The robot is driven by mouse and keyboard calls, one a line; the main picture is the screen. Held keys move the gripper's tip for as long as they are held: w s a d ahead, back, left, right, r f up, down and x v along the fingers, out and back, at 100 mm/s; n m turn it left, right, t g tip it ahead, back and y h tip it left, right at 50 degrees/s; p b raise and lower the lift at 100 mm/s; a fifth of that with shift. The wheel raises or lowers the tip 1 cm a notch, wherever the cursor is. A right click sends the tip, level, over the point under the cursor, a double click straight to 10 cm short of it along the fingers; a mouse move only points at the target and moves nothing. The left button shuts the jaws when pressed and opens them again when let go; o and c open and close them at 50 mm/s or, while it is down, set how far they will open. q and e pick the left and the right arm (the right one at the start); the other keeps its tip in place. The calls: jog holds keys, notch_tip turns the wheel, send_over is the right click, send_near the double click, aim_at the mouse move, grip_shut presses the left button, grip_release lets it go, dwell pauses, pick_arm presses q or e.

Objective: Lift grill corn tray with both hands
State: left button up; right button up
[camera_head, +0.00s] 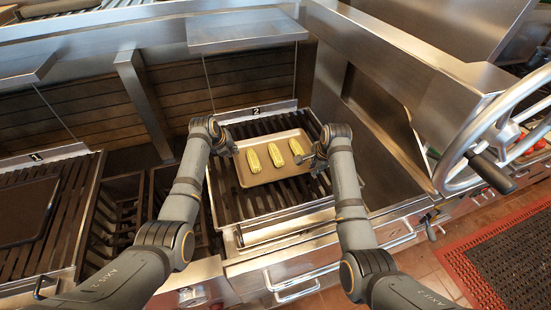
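A tan rectangular tray (268,177) with three yellow-green corn cobs (275,155) lies on the slatted grill grate marked 2 (240,207). My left gripper (232,146) is at the tray's left rim, near its upper left corner. My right gripper (303,158) is at the tray's right rim, beside the rightmost cob. The fingers of both are small and partly hidden by my wrists, so I cannot tell whether they grip the rim. The tray looks level and close to the grate.
Grate 1 (75,205) on the left holds a dark flat plate (25,212). A metal post (143,100) stands between the grates. A steel side wall (385,110) and a large handwheel (480,130) are on the right. A shelf (245,35) hangs behind.

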pick_arm(q)
jog(key=shift+w+f, duration=0.25)
jog(key=shift+w, duration=0.05)
pick_arm(e)
jog(key=shift+w+f, duration=0.2)
jog(key=shift+f, duration=0.1)
pick_arm(q)
jog(key=shift+s, duration=0.15)
pick_arm(e)
jog(key=shift+s+r, duration=0.1)
jog(key=shift+c, duration=0.2)
pick_arm(q)
jog(key=shift+r, duration=0.1)
grip_shut()
pick_arm(e)
grip_shut()
pick_arm(q)
jog(key=shift+r, duration=0.1)
pick_arm(e)
jog(key=shift+r, duration=0.1)
